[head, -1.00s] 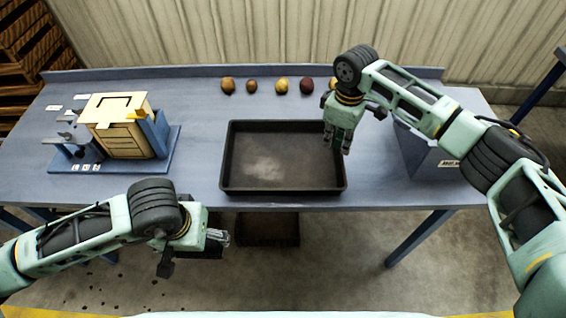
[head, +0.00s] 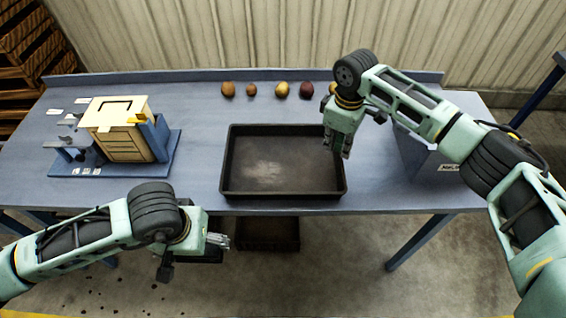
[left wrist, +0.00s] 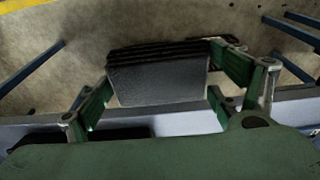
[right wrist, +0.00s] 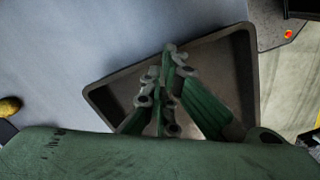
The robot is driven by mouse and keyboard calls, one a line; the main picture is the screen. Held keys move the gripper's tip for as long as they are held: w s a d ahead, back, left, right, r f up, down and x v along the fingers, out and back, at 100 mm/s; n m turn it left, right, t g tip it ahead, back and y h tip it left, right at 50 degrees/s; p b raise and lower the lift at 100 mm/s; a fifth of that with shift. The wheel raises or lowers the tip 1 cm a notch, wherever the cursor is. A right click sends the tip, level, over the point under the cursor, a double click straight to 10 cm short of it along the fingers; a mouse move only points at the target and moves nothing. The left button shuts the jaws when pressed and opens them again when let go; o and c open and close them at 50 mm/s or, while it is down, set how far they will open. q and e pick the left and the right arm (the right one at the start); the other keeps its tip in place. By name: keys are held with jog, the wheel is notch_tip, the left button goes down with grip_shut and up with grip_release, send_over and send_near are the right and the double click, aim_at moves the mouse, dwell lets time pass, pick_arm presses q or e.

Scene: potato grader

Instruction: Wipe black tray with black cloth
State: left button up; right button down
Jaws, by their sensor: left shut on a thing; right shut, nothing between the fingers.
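The black tray (head: 233,165) lies on the blue table, with a pale smudged patch on its floor. It also shows in the right wrist view (right wrist: 105,93). My left gripper (head: 222,242) is in front of the table's near edge, left of and nearer than the tray. My right gripper (head: 337,150) is shut and empty, pointing down over the tray's right back part. Its closed fingertips (right wrist: 172,62) show over the tray.
Several potatoes (head: 282,89) lie in a row behind the tray. A wooden box model on a blue base (head: 120,168) stands at left. A blue bin (head: 420,160) stands at right, partly behind my right arm. A dark crate (head: 268,235) is under the table.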

pick_arm(q)
jog(key=shift+f, duration=0.15)
pick_arm(e)
jog(key=shift+f, duration=0.75)
jog(key=shift+r, duration=0.1)
pick_arm(q)
notch_tip(320, 180, up, 7)
jog(key=p, duration=0.7)
pick_arm(e)
notch_tip(320, 180, up, 6)
jog(key=shift+f, duration=0.1)
notch_tip(320, 180, up, 12)
dwell(0.5)
